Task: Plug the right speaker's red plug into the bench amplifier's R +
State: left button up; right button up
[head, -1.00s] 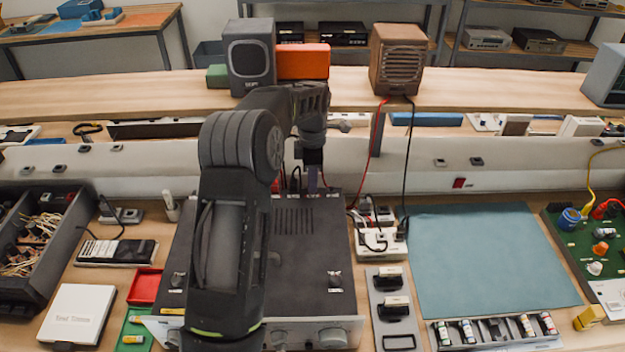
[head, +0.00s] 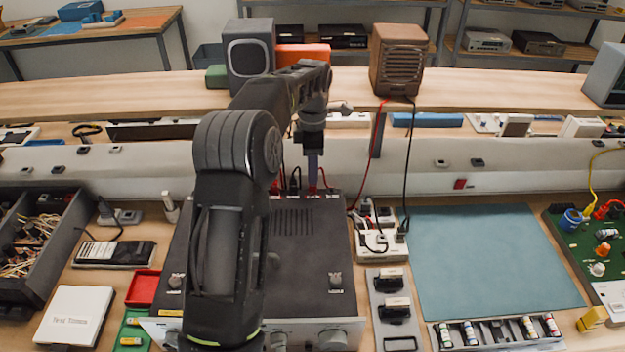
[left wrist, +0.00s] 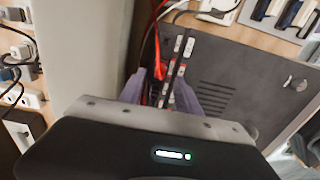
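The right speaker (head: 397,62) is brown and stands on the raised shelf. Its red cable (head: 377,150) hangs down, then curves left to the rear edge of the dark amplifier (head: 310,255). My left gripper (head: 312,182) points down at that rear edge; it also shows in the left wrist view (left wrist: 162,88). There its purple-grey fingers stand apart on either side of a red plug (left wrist: 160,84) and a dark cable, by the labelled terminals. The fingers do not appear to press on the plug. Its exact seating and terminal are too small to tell. My right gripper is not in view.
A grey speaker (head: 251,58) stands on the shelf at left. A white power strip (head: 382,243) with dark plugs sits right of the amplifier. A black cable (head: 409,160) hangs nearby. The blue-grey mat (head: 490,255) is bare.

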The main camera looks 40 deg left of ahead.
pick_arm(q)
jog(key=shift+r, duration=1.55)
